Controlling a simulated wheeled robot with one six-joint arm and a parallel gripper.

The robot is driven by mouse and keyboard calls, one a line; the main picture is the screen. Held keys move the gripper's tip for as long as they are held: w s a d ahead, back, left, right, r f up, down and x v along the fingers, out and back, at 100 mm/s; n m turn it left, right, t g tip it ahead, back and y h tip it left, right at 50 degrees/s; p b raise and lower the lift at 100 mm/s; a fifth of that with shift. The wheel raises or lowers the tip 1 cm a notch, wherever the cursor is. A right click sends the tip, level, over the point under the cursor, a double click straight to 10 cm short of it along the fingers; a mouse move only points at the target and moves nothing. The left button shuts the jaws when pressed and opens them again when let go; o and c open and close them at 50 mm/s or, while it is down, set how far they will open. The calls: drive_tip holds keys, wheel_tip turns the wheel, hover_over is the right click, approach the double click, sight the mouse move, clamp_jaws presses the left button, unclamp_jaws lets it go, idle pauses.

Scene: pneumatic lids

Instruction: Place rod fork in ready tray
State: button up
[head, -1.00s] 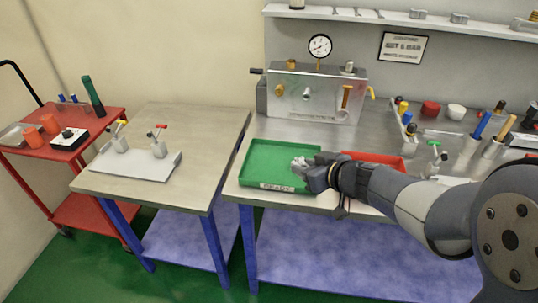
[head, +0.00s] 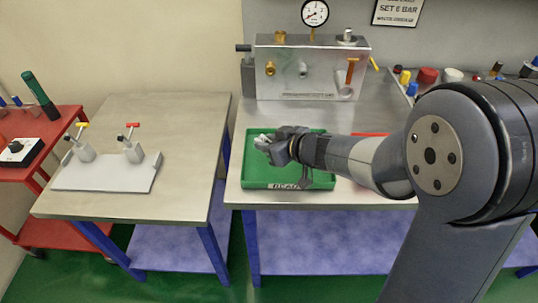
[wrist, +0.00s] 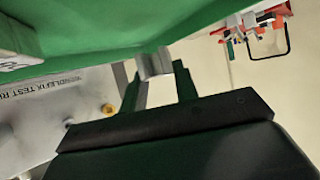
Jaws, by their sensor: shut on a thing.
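My gripper (head: 268,146) is shut on the rod fork, a small light-grey metal piece (head: 262,141). It hangs over the left part of the green ready tray (head: 258,175). In the wrist view the rod fork (wrist: 154,64) shows between the dark fingers of my gripper (wrist: 158,88). The green tray (wrist: 100,28) fills the top of that view, close to the fork. I cannot tell whether the fork touches the tray floor. The tray's right side is partly hidden behind my arm.
A metal test block (head: 310,70) with a gauge stands behind the tray. A red tray (head: 372,178) is mostly hidden by my arm. The left table carries a grey plate (head: 110,178) with two toggle clamps. A red cart (head: 60,220) stands at the far left.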

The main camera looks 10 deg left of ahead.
drive_tip(key=shift+f+b, duration=0.45)
drive_tip(key=shift+f, duration=1.3)
drive_tip(key=shift+f, duration=0.1)
drive_tip(key=o, duration=1)
drive_tip(key=shift+d+r, duration=0.1)
drive_tip(key=shift+r, duration=0.15)
drive_tip(key=p+v, duration=0.3)
drive_tip(key=v, duration=0.7)
drive_tip(key=shift+s+d+r, duration=0.15)
drive_tip(key=shift+s+d, duration=0.05)
drive_tip(key=shift+d, duration=0.1)
drive_tip(key=shift+s+d+r, duration=0.15)
drive_tip(key=shift+s+d, duration=0.15)
drive_tip(key=shift+d, duration=0.05)
